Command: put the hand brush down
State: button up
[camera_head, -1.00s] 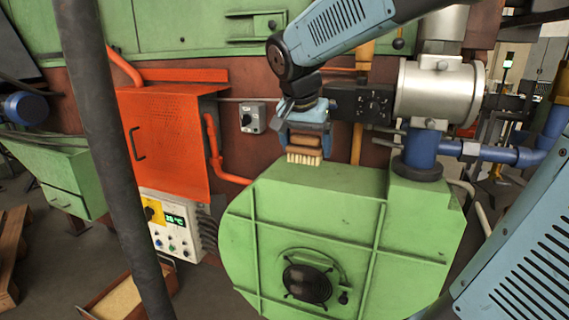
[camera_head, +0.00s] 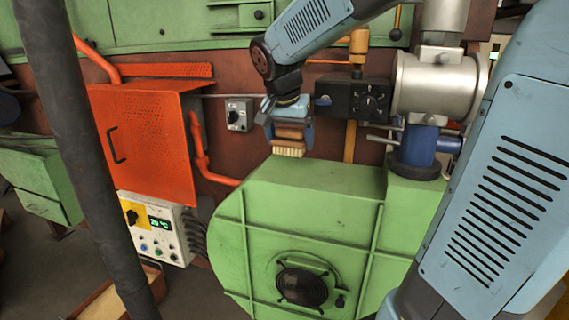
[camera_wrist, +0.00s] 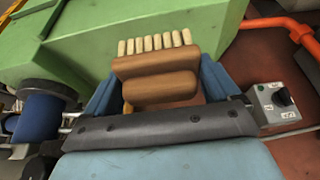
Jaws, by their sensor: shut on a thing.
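The hand brush (camera_head: 289,143) has a brown wooden body and a row of pale bristles. My gripper (camera_head: 288,128) is shut on it, with the bristles pointing down. The brush is just above or at the back left top edge of the green blower housing (camera_head: 310,215); I cannot tell whether it touches. In the wrist view the brush (camera_wrist: 158,75) sits between the two blue fingers, its bristles at the far side against the green housing behind.
An orange perforated box (camera_head: 150,140) and a white control panel (camera_head: 158,228) stand at the left. A grey switch box (camera_head: 240,114) is on the wall beside my gripper. A silver pipe (camera_head: 438,86) and black box (camera_head: 352,98) stand right. The housing top looks clear.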

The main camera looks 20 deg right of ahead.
jog(key=w+f, duration=0.2)
jog(key=w, duration=0.3)
send_near(284, 170)
jog(key=shift+w+d+f, duration=0.2)
jog(key=shift+d+f, duration=0.25)
jog(key=shift+d, duration=0.25)
jog(key=shift+w+d+f, duration=0.1)
jog(key=shift+w+f, duration=0.55)
jog(key=shift+f, duration=0.15)
jog(key=shift+w+f, duration=0.15)
jog(key=shift+f, duration=1.35)
jog(key=o, duration=0.7)
jog(key=shift+o, duration=0.2)
